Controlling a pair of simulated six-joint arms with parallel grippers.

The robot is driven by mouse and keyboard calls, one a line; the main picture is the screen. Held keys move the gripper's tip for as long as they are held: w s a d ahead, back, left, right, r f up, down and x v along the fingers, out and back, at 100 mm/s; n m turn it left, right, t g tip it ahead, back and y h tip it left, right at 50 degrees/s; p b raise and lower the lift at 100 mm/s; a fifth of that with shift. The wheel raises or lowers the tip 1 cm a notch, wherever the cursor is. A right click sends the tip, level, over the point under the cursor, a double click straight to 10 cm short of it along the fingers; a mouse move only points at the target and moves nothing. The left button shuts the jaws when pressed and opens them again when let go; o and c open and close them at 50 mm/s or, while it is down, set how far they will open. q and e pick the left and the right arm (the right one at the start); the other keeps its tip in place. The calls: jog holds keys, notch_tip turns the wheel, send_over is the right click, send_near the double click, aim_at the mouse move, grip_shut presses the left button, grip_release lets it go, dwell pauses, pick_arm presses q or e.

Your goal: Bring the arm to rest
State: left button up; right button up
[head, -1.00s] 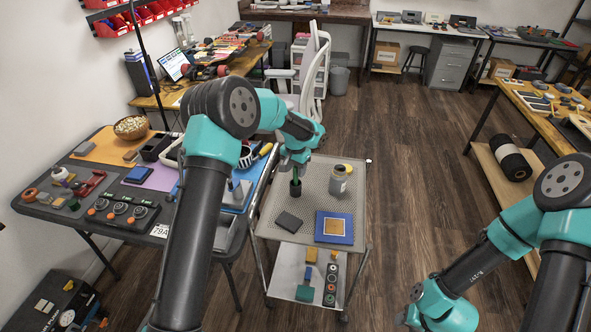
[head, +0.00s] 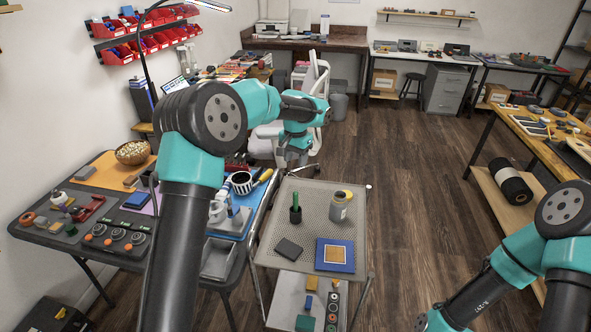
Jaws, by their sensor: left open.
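My left gripper (head: 291,165) hangs above the back edge of the metal cart (head: 312,195). It is open with nothing seen in it, and its fingers look small from here. A dark cup with a green item (head: 296,209) stands upright on the cart below it, apart from the gripper. A grey can (head: 339,206) stands to the right of the cup. My right arm reaches in from the lower right, and its gripper (head: 430,325) is mostly cut off by the bottom edge, so its fingers do not show.
The cart top also holds a blue board with a tan square (head: 335,255) and a dark block (head: 289,248). The folding table (head: 60,236) on the left is crowded. A white chair (head: 312,105) stands behind the cart. Floor (head: 420,190) right of the cart is clear.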

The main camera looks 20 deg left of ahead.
pick_arm(q)
jog(key=shift+r, duration=0.5)
dwell(0.8)
